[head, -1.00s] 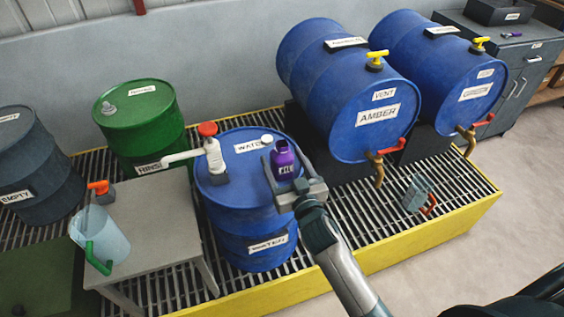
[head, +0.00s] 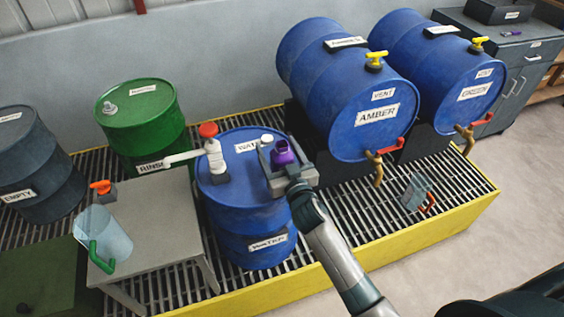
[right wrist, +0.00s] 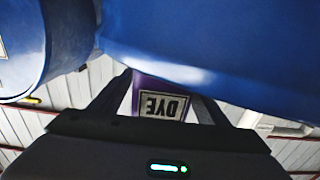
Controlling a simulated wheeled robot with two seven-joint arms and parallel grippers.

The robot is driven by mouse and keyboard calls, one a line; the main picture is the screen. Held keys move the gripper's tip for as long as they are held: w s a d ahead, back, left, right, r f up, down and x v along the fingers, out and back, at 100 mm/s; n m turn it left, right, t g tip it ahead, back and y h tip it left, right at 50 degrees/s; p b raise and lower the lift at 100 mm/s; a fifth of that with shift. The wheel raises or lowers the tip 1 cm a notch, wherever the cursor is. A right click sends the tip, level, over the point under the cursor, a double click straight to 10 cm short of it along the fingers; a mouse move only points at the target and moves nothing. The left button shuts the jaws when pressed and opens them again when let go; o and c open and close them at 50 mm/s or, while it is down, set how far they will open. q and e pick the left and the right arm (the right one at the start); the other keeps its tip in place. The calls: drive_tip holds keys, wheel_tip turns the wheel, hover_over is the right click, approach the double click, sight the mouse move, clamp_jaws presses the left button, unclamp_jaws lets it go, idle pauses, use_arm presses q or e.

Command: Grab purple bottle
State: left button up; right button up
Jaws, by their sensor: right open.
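The purple bottle (head: 283,153) stands upright at the right part of the top of the blue water drum (head: 222,190). My right gripper (head: 286,165) reaches in from the lower right, open, with its fingers on either side of the bottle. The gripper body hides the bottle's lower part and label in the head view. In the right wrist view the bottle (right wrist: 158,98) sits between the two spread fingers (right wrist: 160,108), its DYE label upside down. Whether the fingers touch it cannot be told. My left gripper is not in view.
A white pump with a red top (head: 210,140) rises from the same drum, left of the bottle. The AMBER drum (head: 340,90) lies close on the right. A grey table (head: 150,225) with a clear pitcher (head: 105,235) stands at the left.

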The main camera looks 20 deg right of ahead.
drive_tip(key=c, duration=1.4)
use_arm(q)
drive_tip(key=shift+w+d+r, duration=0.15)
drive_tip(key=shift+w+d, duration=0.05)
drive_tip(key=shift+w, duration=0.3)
use_arm(e)
drive_tip(key=shift+o, duration=0.2)
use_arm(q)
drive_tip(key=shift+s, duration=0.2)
use_arm(e)
drive_tip(key=shift+r, duration=0.15)
